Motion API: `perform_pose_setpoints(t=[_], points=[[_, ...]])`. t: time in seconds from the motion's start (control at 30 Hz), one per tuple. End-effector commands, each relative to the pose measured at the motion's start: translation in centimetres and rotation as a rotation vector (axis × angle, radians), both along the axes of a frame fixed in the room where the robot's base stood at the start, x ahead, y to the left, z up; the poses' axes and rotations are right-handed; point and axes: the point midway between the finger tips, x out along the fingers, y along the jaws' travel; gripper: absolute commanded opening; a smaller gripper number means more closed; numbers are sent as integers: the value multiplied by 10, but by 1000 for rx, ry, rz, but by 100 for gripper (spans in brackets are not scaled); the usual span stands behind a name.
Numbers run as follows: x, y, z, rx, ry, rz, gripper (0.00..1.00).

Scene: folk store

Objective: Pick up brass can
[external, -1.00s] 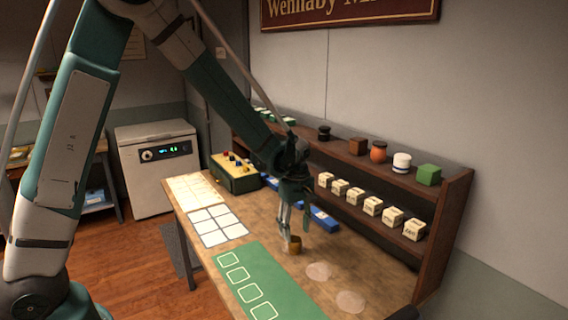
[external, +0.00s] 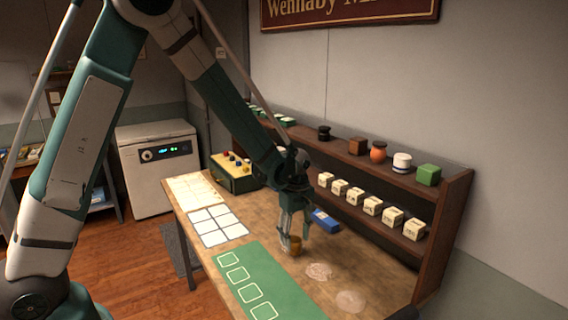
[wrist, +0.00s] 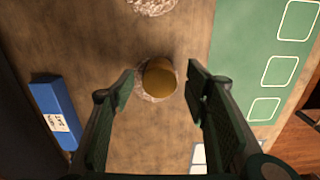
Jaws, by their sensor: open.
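The brass can (external: 294,247) is a small gold-brown cylinder standing on the wooden table. In the wrist view the round brass can (wrist: 160,78) lies between my two fingertips, seen from above, with a gap on each side. My gripper (external: 292,236) points down over the can and is open. In the wrist view my gripper (wrist: 160,84) has its fingers spread to the left and right of the can. The fingers partly hide the can in the external view.
A green mat (external: 250,280) with white outlined squares lies in front of the can. A blue box (external: 325,220) lies behind it. Two pale round patches (external: 319,271) mark the table to the right. A shelf (external: 400,180) with blocks and jars stands along the wall.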

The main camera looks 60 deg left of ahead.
Motion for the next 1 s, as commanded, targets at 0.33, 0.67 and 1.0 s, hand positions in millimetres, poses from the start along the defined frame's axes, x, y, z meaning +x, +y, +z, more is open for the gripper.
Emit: perform_pose_setpoints(t=[0.33,0.67,1.0], points=[[1,0,-30,0,0,0,47],[1,0,-34,0,0,0,47],[1,0,-34,0,0,0,47]])
